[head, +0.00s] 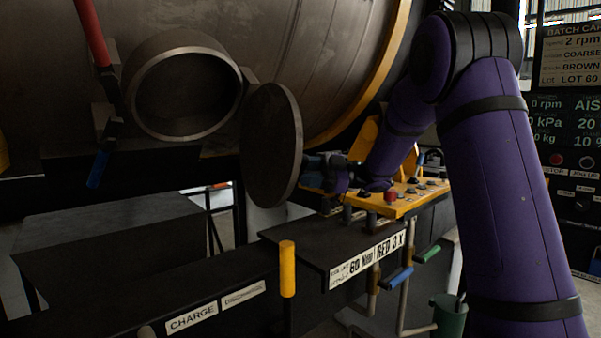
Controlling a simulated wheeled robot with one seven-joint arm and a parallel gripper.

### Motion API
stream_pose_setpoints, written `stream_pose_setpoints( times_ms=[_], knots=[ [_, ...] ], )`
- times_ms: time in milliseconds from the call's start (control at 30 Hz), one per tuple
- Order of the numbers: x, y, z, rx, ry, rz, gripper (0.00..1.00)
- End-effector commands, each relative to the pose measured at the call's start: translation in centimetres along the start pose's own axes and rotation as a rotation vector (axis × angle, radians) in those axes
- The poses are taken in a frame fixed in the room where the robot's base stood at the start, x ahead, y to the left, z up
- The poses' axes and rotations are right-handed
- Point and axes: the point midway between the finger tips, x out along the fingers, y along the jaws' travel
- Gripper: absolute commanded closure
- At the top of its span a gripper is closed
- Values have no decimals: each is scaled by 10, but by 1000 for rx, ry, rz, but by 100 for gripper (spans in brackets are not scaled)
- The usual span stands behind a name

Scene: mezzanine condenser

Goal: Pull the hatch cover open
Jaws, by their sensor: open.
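The hatch cover (271,145) is a dark round metal disc. It stands swung out to the right of the round hatch opening (186,92), which is a short open collar on the big metal drum (270,40). The opening is uncovered and dark inside. My gripper (315,171) is just right of the cover, at about its lower half. Its fingertips are partly hidden by the cover's edge, so I cannot tell whether they touch it. My purple arm comes in from the right.
A yellow control panel (405,198) with knobs and a red button lies beneath my forearm. A yellow upright handle (287,268) stands in front of the dark counter (215,277). A red bar (91,33) is left of the hatch. A display board (570,90) is at right.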

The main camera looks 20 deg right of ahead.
Motion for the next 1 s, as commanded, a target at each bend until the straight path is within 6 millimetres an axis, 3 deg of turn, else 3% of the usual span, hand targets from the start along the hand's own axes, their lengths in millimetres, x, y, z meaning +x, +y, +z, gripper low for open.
stream_pose_setpoints(
  times_ms=[200,400,600,1000],
  knots=[
    [-44,1,0,-1,-3,4,52],
    [-73,1,1,0,-2,3,52],
    [-85,0,0,1,0,1,52],
    [-85,0,0,0,0,1,52]
  ],
)
